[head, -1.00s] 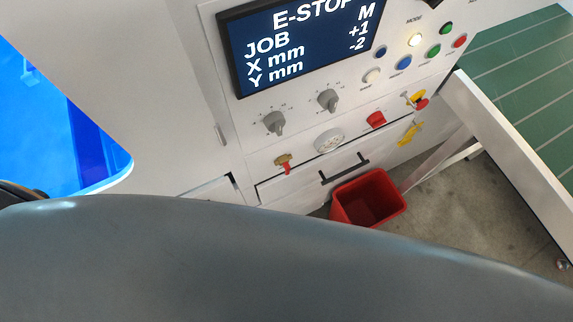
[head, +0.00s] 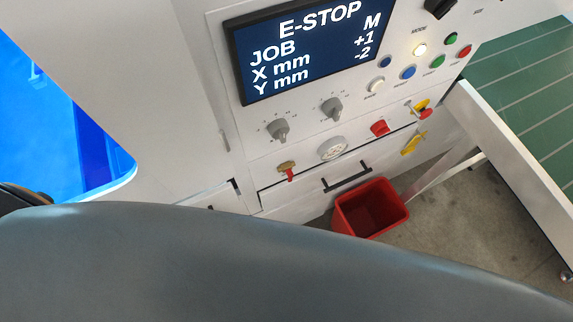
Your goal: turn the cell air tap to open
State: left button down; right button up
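The air tap (head: 287,170) is on the lower left of the white control panel (head: 230,165) in the head view. It has a brass body and a red lever that points downward. A round white gauge (head: 332,149) is to its right. Neither of my grippers shows; a large grey part of my own arm fills the bottom of the view, below the tap and apart from it in the picture.
The screen (head: 305,50) reads E-STOP and JOB. Knobs, coloured buttons, a red switch (head: 380,128) and a yellow-and-red device (head: 421,109) sit on the panel. A drawer handle (head: 347,176) and red bin (head: 371,208) are below. A green conveyor (head: 520,85) is at right.

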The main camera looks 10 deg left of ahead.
aim_at(289, 174)
jog(key=u, duration=1.35)
jog(key=k+l+u, duration=0.15)
jog(key=l, duration=0.35)
jog(key=k+l+u, duration=0.2)
jog(key=k+l, duration=0.2)
jog(key=k+l+u, duration=0.15)
jog(key=k+l, duration=0.2)
jog(key=l, duration=0.2)
